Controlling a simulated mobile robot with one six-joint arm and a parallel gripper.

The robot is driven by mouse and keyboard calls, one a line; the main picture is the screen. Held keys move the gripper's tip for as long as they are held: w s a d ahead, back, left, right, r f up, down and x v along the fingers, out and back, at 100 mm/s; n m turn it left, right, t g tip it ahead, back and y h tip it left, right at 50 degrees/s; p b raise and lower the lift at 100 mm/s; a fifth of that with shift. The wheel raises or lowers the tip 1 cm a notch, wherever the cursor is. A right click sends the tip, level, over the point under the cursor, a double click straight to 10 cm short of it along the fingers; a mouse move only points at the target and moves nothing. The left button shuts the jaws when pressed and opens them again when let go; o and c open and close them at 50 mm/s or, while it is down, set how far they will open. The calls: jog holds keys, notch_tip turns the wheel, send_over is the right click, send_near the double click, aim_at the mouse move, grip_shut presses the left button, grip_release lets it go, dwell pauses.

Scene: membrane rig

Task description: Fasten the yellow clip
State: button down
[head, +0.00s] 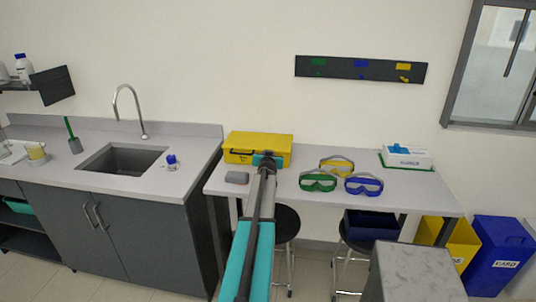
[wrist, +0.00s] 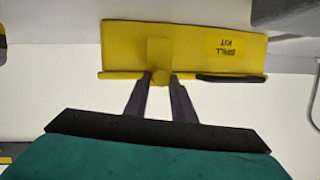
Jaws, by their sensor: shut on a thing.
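A yellow case (head: 280,143) stands at the back left of the table. In the wrist view the case (wrist: 125,50) shows upside down, with a "SPILL KIT" label. The yellow clip (wrist: 159,52) is a flat tab in the middle of its front, with a round knob at the end by a yellow rim. My gripper (wrist: 160,82) is shut on the clip at this knob, one dark finger on each side. In the head view my gripper (head: 266,163) is at the case front and my arm hides the clip. I cannot tell whether the clip is latched.
Green goggles (head: 318,182), yellow goggles (head: 337,164) and blue goggles (head: 364,185) lie to the right. A white box (head: 407,159) is farther right. Stools (head: 286,225) stand under the table. A black handle (wrist: 230,78) is beside the clip.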

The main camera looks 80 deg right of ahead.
jog(key=shift+w+d+r, duration=0.15)
jog(key=shift+r, duration=0.25)
jog(key=shift+w+d+r, duration=0.1)
jog(key=shift+d+r, duration=0.05)
jog(key=shift+r, duration=0.25)
jog(key=c, duration=1.5)
grip_release()
jog(key=shift+c, duration=0.2)
jog(key=shift+s, duration=0.35)
jog(key=shift+a, duration=0.15)
jog(key=f+b+v, duration=0.1)
jog(key=b+v, duration=0.3)
jog(key=v, duration=0.9)
jog(key=shift+w+a+b, duration=0.25)
jog(key=shift+a+b, duration=0.05)
jog(key=shift+a, duration=0.3)
jog(key=shift+f, duration=0.1)
